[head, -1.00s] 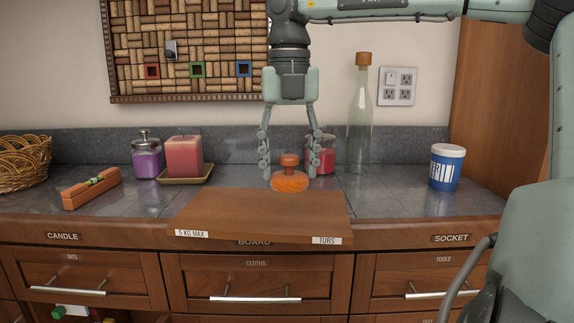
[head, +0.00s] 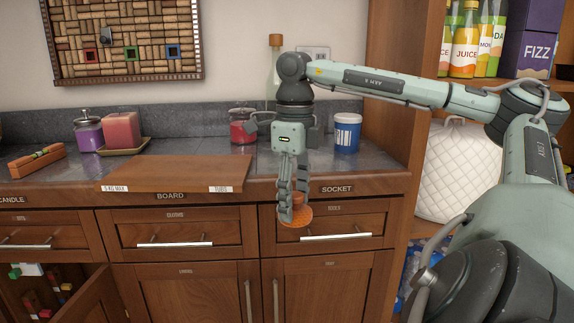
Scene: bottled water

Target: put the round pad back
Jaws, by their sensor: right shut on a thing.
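The round pad (head: 303,217) is an orange-brown disc with a knob on top. My right gripper (head: 293,203) points down and is shut on the knob, which its fingers partly hide. My left gripper is not in view.
A brown board (head: 175,172) lies at the counter's front, its top bare. A red jar (head: 243,127) and a blue-and-white tub (head: 347,133) stand behind. A lower-left cabinet door (head: 92,306) is open. Shelves with juice bottles (head: 466,48) and a white quilted bag (head: 455,170) are right.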

